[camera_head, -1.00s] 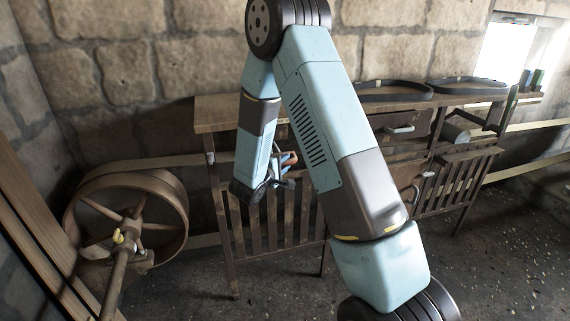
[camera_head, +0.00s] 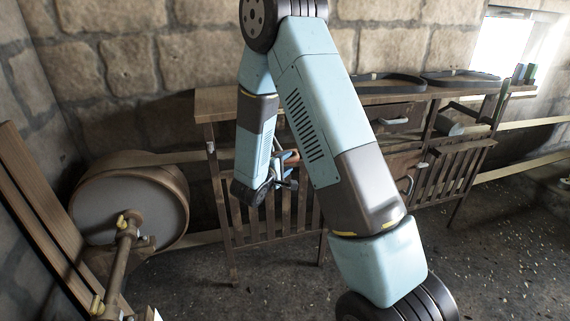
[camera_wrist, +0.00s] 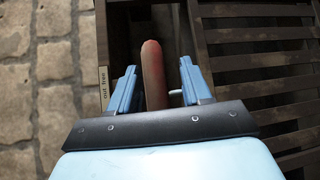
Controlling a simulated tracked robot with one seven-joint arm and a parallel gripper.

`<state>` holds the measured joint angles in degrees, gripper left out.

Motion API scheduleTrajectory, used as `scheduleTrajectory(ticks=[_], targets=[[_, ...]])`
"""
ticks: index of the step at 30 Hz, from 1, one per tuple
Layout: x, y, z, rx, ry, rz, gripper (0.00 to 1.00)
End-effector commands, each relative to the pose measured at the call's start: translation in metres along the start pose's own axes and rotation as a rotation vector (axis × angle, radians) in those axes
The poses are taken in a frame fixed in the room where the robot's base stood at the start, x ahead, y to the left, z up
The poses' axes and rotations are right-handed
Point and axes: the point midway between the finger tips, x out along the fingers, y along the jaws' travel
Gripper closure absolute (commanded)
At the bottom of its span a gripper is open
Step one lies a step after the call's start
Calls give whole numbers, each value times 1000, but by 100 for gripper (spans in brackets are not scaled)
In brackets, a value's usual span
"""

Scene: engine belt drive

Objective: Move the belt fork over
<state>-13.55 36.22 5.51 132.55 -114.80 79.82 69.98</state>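A reddish-brown rounded handle (camera_wrist: 153,75), which looks like the belt fork's grip, stands between the two fingers of my gripper (camera_wrist: 158,84) in the wrist view. The fingers are open, with a visible gap on each side of the handle. In the head view my gripper (camera_head: 284,172) is in front of the wooden bench's slatted side, and an orange-brown piece (camera_head: 290,157) shows beside it. My own arm covers part of this area. The rest of the fork is hidden. A flat belt (camera_head: 190,157) runs from the large pulley (camera_head: 173,180) behind my gripper.
A small lettered label (camera_wrist: 104,90) lies left of the handle. Dark slats (camera_wrist: 255,45) fill the wrist view's right. The bench (camera_head: 218,104) carries black belt loops (camera_head: 460,79). A shaft (camera_head: 120,265) with yellow fittings stands at left. Gravelly floor (camera_head: 480,250) is open at right.

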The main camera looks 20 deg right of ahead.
Motion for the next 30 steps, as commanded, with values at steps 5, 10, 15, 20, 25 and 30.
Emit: scheduleTrajectory(ticks=[5, 10, 15, 20, 25, 30], targets=[[-1, 1, 0, 2, 0, 2, 52], [-16, 2, -1, 3, 2, 3, 52], [-48, 1, -1, 2, 4, 3, 52], [-80, 0, -1, 1, 3, 2, 52], [-110, 0, -1, 0, 3, 2, 52], [-129, -1, 0, 0, 1, 0, 52]])
